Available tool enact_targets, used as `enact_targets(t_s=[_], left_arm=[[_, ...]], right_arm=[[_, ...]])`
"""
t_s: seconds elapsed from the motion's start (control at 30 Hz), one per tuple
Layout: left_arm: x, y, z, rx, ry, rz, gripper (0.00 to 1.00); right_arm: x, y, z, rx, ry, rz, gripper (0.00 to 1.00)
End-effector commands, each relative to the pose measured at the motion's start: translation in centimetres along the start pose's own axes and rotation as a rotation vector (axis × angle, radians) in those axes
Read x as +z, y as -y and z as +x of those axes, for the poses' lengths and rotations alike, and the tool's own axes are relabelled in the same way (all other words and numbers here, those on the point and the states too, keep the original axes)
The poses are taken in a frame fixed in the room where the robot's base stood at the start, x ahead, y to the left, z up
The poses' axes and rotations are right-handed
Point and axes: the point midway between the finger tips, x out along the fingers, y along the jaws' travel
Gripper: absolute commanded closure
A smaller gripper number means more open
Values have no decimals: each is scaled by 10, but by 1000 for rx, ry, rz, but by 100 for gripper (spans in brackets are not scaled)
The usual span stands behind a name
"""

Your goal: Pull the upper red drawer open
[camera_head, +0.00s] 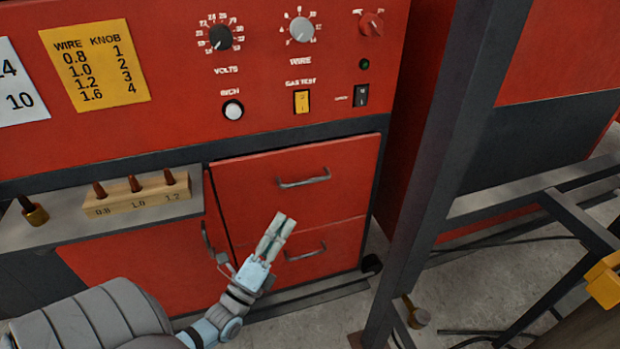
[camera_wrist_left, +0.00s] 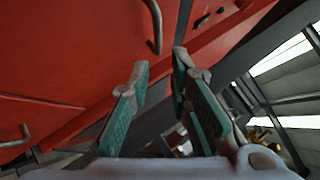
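The upper red drawer (camera_head: 255,185) is closed, flush with the red cabinet front. Its grey bar handle (camera_head: 303,181) is level and free. My left gripper (camera_head: 281,223) is in front of the drawer, below and left of the handle, with its fingers pointing up. In the left wrist view my left gripper (camera_wrist_left: 160,85) has its two green-padded fingers apart and nothing between them. A grey handle (camera_wrist_left: 156,28) shows there beyond the fingertips, apart from them; it looks like the upper drawer's. My right gripper is not in view.
The lower drawer's handle (camera_head: 306,252) is just right of my left gripper. A cabinet door handle (camera_head: 208,240) is to its left. A wooden block (camera_head: 137,199) with pegs sits on the grey shelf. A dark steel post (camera_head: 440,170) stands at the right.

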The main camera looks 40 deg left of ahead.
Motion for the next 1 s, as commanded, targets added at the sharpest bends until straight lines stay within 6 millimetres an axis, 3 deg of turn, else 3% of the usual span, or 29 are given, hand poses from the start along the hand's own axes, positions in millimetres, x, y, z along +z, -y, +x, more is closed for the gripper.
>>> enact_targets(t_s=[0.3, 0.5, 0.67, 0.93, 1.0], left_arm=[[0, -2, 79, 1, 2, -3, 82], [-1, -4, 115, 5, 0, -3, 82], [-1, -4, 127, 7, -1, -3, 82], [-1, -4, 129, 8, -1, -3, 82], [-1, -4, 129, 8, -1, -3, 93]], right_arm=[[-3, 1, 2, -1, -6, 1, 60], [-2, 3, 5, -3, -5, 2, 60], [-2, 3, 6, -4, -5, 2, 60], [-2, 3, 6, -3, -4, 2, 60], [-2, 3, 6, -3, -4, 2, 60]])
